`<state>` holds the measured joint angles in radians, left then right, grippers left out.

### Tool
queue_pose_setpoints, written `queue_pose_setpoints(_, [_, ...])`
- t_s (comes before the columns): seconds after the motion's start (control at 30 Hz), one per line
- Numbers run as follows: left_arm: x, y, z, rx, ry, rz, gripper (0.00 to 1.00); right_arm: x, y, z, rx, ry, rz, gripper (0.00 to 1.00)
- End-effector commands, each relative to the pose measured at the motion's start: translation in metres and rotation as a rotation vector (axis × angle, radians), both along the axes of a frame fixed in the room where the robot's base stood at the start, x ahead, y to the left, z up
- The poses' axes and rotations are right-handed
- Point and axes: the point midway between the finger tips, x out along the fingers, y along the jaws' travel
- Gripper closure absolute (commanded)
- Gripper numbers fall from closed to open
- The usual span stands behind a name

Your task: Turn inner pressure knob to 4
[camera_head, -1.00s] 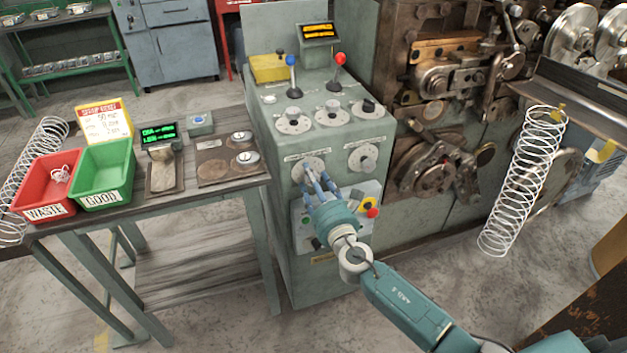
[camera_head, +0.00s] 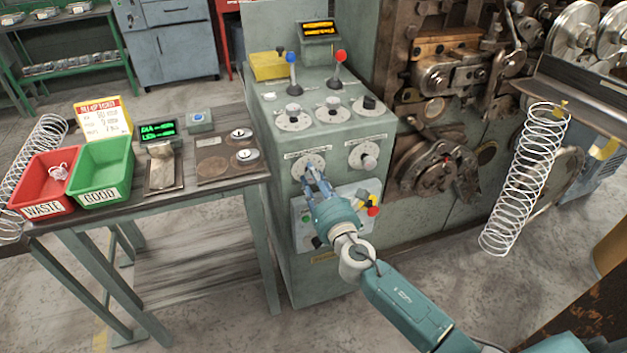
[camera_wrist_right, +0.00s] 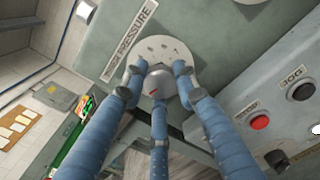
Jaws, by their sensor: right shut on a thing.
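The inner pressure knob (camera_wrist_right: 158,84) is a grey knob with a red mark, in front of a round pale dial plate (camera_wrist_right: 160,50). A label reading "pressure", its first word partly hidden, sits beside it in the wrist view. In the head view the dial (camera_head: 308,163) is the left one on the machine's sloped front. My right gripper (camera_head: 314,177) is shut on the knob, with its blue fingers around it in the wrist view (camera_wrist_right: 158,76). The fingers hide part of the dial, and I cannot read the setting. My left gripper is not in view.
A similar knob (camera_head: 367,157) stands close on the right. Below is a button panel with a red button (camera_wrist_right: 259,122) and a black button (camera_wrist_right: 302,91). Several knobs and two levers stand above. A table with a red bin (camera_head: 45,180) and green bin (camera_head: 103,170) is at left.

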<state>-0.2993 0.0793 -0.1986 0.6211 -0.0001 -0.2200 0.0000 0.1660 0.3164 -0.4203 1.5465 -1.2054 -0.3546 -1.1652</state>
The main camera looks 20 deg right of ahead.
Motion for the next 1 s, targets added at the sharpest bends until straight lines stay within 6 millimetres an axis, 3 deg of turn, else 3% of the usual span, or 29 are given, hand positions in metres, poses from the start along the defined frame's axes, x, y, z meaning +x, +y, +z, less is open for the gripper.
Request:
queue_pose_setpoints(0.4, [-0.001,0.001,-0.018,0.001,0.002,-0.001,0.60,0.000,-0.002,0.000,0.397,0.009,-0.004,0.97])
queue_pose_setpoints(1.0, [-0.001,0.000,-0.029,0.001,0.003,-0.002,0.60,0.001,-0.003,0.001,0.962,0.029,-0.005,0.97])
